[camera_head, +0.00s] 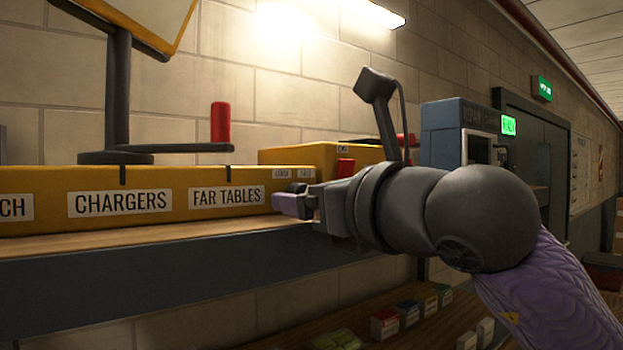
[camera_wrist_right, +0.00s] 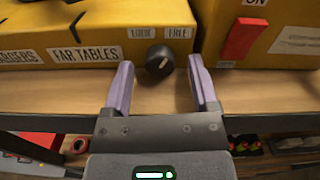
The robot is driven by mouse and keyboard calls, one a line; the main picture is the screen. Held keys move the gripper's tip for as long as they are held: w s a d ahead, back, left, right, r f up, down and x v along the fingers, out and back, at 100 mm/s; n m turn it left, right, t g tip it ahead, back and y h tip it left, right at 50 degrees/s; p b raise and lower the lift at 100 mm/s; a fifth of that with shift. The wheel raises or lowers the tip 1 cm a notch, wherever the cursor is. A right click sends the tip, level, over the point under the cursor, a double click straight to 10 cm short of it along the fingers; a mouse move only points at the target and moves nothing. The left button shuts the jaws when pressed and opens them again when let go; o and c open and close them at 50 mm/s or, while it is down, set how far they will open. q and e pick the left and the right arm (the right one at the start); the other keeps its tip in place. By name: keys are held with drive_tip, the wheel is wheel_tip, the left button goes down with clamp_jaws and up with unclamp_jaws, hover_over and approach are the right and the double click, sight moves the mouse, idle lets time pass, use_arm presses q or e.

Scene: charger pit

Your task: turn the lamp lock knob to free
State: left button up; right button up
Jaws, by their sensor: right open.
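The lamp lock knob (camera_wrist_right: 159,60) is a small round black knob on the front of a yellow box, centred below two labels, LOCK (camera_wrist_right: 142,32) and FREE (camera_wrist_right: 179,32). A pale mark shows on the knob, but I cannot tell clearly which label it points at. My right gripper (camera_wrist_right: 160,74) is open, with its purple fingers on either side of the knob and a gap on both sides. In the head view my right gripper (camera_head: 291,203) is at the right end of the yellow box (camera_head: 180,205) and hides the knob. My left gripper is not in view.
A dark stand (camera_head: 117,90) with a red-handled lever (camera_head: 220,122) rises above the box. A second yellow box with a red switch (camera_wrist_right: 240,40) stands to the right. The wooden shelf edge (camera_head: 130,247) runs below. Small cartons (camera_head: 385,323) lie lower down.

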clamp_jaws()
drive_tip(key=m+b, duration=0.1)
drive_tip(key=b, duration=0.1)
drive_tip(key=m+b, duration=0.1)
drive_tip(key=b, duration=0.1)
drive_tip(key=shift+f, duration=0.4)
drive_tip(key=shift+a+r+m+b, duration=0.1)
drive_tip(key=shift+r+m+b, duration=0.05)
drive_tip(key=shift+m+b, duration=0.45)
drive_tip(key=shift+r+m, duration=0.1)
drive_tip(key=shift+m, duration=0.2)
drive_tip(key=shift+r, duration=0.15)
unclamp_jaws()
